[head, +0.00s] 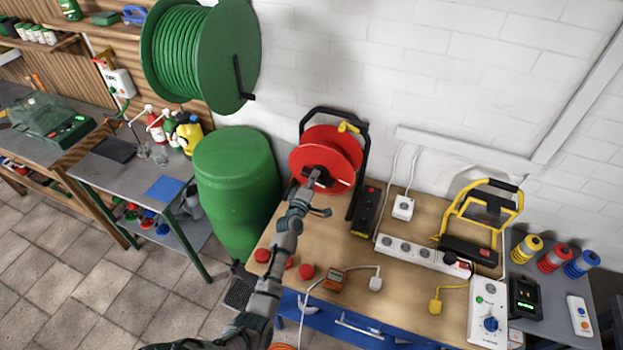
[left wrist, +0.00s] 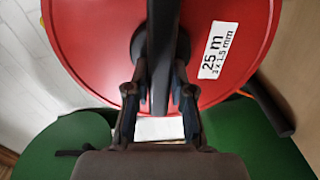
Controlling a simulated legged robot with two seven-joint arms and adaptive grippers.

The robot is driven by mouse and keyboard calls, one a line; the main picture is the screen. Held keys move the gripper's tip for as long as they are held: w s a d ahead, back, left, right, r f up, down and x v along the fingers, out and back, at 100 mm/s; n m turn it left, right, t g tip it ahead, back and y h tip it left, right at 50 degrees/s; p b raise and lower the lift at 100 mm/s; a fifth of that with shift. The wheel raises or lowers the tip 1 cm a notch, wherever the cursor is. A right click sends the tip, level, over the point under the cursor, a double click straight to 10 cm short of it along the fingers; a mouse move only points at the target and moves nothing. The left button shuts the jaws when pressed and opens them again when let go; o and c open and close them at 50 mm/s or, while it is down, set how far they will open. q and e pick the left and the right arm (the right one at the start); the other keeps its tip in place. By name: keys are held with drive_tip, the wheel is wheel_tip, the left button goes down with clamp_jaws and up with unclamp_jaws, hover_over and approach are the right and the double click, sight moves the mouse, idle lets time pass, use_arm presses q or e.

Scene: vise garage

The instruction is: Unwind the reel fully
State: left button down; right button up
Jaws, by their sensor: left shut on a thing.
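A red cable reel (head: 335,150) in a black stand stands at the back of the wooden bench in the head view, with a yellow plug at its top. Its red disc (left wrist: 90,50) with a white label fills much of the left wrist view. A dark crank bar (left wrist: 163,50) crosses the middle of the disc. My left gripper (head: 312,184) is at the front of the reel. In the left wrist view it (left wrist: 160,105) is shut on the crank bar, one finger on each side. My right gripper is not in view.
A green barrel (head: 237,180) stands left of the bench. A large green hose reel (head: 240,60) hangs on the wall above. Red caps (head: 306,271) lie near my left arm.

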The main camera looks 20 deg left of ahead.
use_arm(q)
drive_tip(key=shift+s+d+f, duration=0.1)
drive_tip(key=shift+d+f, duration=0.4)
drive_tip(key=shift+f, duration=0.1)
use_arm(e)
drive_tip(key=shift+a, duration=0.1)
use_arm(q)
drive_tip(key=c, duration=1.2)
unclamp_jaws()
drive_tip(key=shift+o, duration=1)
drive_tip(key=shift+d+r, duration=0.1)
drive_tip(key=shift+d, duration=0.05)
drive_tip(key=shift+w+d+r, duration=0.15)
drive_tip(key=shift+w, duration=0.05)
drive_tip(key=shift+r, duration=0.1)
drive_tip(key=s, duration=1.2)
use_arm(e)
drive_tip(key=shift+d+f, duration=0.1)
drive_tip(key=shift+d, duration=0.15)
use_arm(q)
drive_tip(key=shift+a, duration=0.3)
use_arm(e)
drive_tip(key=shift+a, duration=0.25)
